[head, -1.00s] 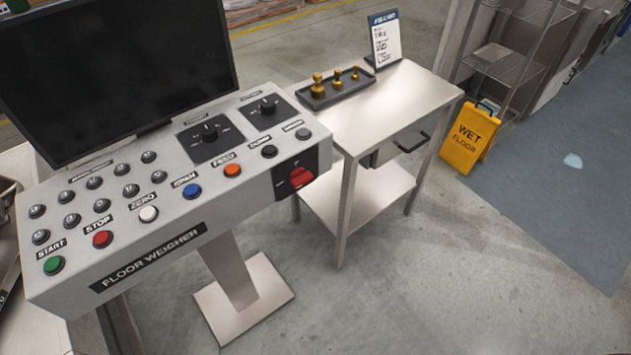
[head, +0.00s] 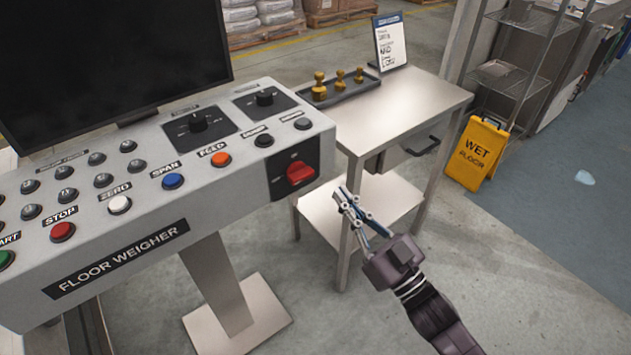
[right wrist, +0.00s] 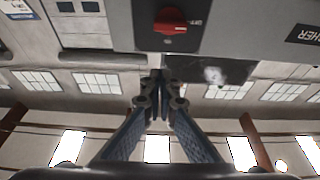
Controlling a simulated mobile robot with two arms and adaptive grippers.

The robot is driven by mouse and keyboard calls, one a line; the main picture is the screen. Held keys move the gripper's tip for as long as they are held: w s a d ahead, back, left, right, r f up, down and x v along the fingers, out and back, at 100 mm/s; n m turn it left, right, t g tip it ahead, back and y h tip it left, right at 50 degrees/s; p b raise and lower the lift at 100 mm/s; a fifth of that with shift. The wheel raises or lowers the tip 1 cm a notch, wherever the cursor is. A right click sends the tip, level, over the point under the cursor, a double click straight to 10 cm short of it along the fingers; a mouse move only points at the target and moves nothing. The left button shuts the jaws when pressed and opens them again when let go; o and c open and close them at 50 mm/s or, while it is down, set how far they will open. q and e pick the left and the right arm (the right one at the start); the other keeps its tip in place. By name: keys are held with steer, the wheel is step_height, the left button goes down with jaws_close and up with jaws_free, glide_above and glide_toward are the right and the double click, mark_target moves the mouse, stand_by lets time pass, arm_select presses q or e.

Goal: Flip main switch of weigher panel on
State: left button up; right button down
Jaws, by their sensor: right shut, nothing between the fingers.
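The weigher panel (head: 215,185) is a grey console marked FLOOR WEIGHER, on a metal post. Its main switch is a red rotary knob (head: 300,173) on a black plate at the panel's right end. The knob also shows at the top of the right wrist view (right wrist: 172,21), with OFF lettering beside it. My right gripper (head: 342,192) is shut and empty, to the right of the knob and slightly below it in the head view, apart from it. In the right wrist view its closed fingertips (right wrist: 157,78) show below the knob. My left gripper is not in view.
A metal side table (head: 400,105) stands right of the panel, with a tray (head: 345,92) of brass weights and a sign card (head: 390,42). A dark monitor (head: 110,60) rises behind the panel. A yellow wet-floor sign (head: 476,152) stands farther right. Open floor lies in front.

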stand_by(0.3)
step_height(320, 180, up, 4)
steer(key=p, duration=0.2)
glide_above(300, 174)
steer(key=s+d, duration=0.1)
steer(key=d, duration=0.2)
step_height(300, 174, down, 3)
steer(key=shift+d+f, duration=0.1)
steer(key=shift+f, duration=0.1)
steer(key=shift+s+f, duration=0.1)
steer(key=shift+f, duration=0.55)
